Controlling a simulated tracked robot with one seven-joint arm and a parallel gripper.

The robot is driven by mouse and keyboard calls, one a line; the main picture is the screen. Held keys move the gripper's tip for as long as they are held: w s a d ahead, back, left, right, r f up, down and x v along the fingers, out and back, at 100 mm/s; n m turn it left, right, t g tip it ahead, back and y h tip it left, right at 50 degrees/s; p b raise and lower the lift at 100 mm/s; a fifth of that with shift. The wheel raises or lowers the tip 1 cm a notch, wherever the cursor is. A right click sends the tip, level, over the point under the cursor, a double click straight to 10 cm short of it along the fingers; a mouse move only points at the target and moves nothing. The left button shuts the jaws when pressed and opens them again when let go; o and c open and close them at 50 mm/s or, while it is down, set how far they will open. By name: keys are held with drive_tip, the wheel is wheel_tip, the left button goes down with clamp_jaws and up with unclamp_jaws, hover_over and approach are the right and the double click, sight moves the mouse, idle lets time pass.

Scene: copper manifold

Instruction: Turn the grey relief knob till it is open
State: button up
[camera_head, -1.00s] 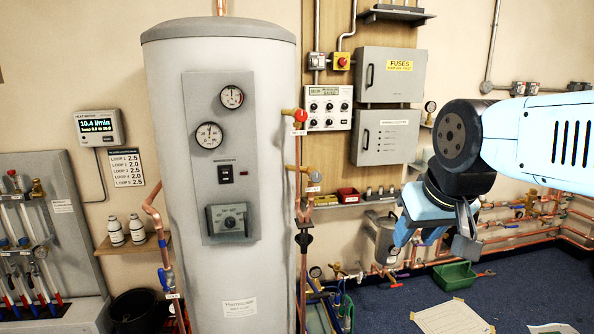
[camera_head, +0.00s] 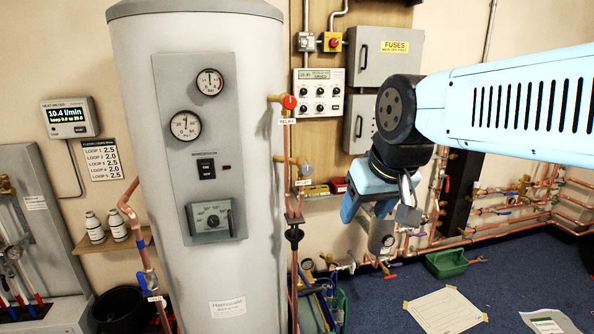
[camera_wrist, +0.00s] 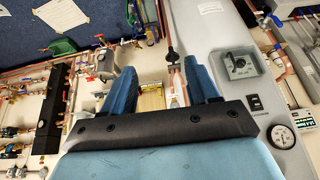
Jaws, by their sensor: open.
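A round grey knob (camera_head: 306,171) sits on a brass valve on the copper pipe right of the tall grey tank (camera_head: 235,270); a small white tag hangs under it. I cannot read the tags surely. My gripper (camera_head: 381,208) is open and empty, right of the grey knob and a little lower in the picture, apart from it. In the wrist view, my gripper (camera_wrist: 161,90) has its two blue fingers spread, with copper pipe (camera_wrist: 178,85) showing between them. I cannot make out the grey knob there.
A control panel (camera_head: 319,92) and grey fuse boxes (camera_head: 383,55) hang above. A green tray (camera_head: 447,263) and paper sheet (camera_head: 445,308) lie on the open blue floor.

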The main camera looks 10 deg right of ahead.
drive_tip(key=shift+o, duration=0.3)
drive_tip(key=w+a+f+g+y, duration=0.2)
drive_tip(key=w+a+f+y, duration=0.1)
drive_tip(key=w+a, duration=0.1)
drive_tip(key=shift+w+m, duration=0.25)
drive_tip(key=shift+m, duration=0.15)
drive_tip(key=m+t+y, duration=0.7)
drive_tip(key=t+y, duration=0.1)
approach(302, 170)
drive_tip(key=x, duration=0.3)
drive_tip(key=w+d+x, duration=0.1)
drive_tip(key=x, duration=0.7)
drive_tip(key=shift+w+d+f, duration=0.1)
drive_tip(key=shift+w+f, duration=0.25)
drive_tip(key=shift+c, duration=0.3)
